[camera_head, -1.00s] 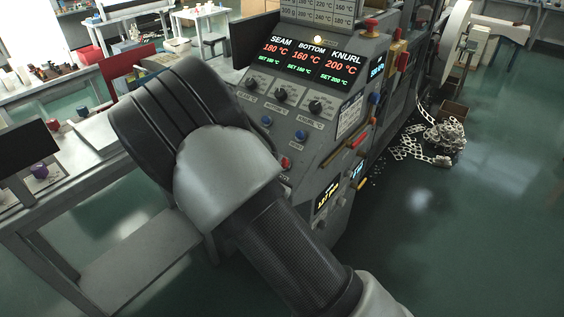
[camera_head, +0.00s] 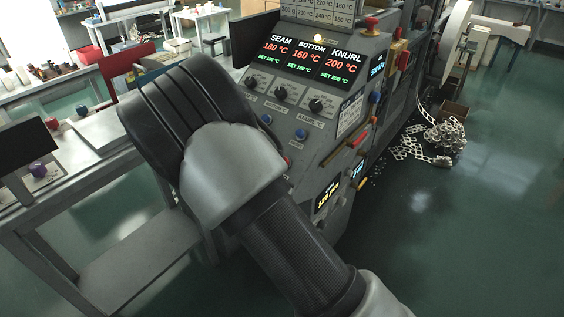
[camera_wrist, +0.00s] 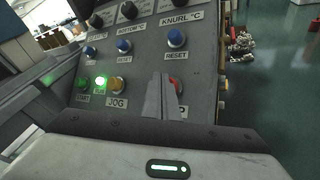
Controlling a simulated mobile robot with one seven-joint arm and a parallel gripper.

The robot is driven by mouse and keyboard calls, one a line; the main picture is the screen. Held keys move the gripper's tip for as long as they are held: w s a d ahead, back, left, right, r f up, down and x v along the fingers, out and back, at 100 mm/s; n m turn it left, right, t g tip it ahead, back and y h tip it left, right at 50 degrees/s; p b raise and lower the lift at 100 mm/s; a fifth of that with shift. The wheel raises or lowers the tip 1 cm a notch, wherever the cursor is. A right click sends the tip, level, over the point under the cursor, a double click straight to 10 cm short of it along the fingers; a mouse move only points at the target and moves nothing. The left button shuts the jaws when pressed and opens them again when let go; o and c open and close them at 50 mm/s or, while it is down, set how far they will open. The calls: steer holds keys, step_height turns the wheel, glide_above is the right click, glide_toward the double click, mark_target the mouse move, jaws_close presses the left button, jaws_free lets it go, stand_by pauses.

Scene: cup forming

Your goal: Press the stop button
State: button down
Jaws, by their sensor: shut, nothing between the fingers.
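The red stop button (camera_wrist: 176,84) is on the sloped grey control panel, partly hidden behind my fingers in the wrist view. Only the end of its label, a "P", shows below it. My gripper (camera_wrist: 164,80) is shut and empty, its fingertips over the button's left side. I cannot tell whether they touch it. In the head view my arm covers most of the button, leaving a sliver of red (camera_head: 287,160), and hides my fingers.
Left of the stop button are a yellow jog button (camera_wrist: 117,84), a lit green lamp (camera_wrist: 100,81) and a green start button (camera_wrist: 83,84). Blue reset buttons (camera_wrist: 176,38) sit above. A red mushroom button (camera_head: 371,25) tops the machine. A bench (camera_head: 100,150) stands left.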

steer(key=shift+w+d+f+b, duration=0.25)
steer(key=shift+f+b, duration=0.15)
steer(key=shift+b, duration=0.1)
stand_by(0.6)
stand_by(0.3)
steer(key=shift+s+a+r+p, duration=0.45)
steer(key=shift+r+p, duration=0.15)
steer(key=shift+r, duration=0.1)
steer(key=shift+r, duration=0.15)
steer(key=r+p, duration=0.1)
steer(key=s+a+r+p, duration=0.1)
steer(key=s+r+p, duration=0.1)
steer(key=shift+s+a+r, duration=0.15)
steer(key=shift+a+r, duration=0.2)
steer(key=shift+r, duration=0.05)
stand_by(0.5)
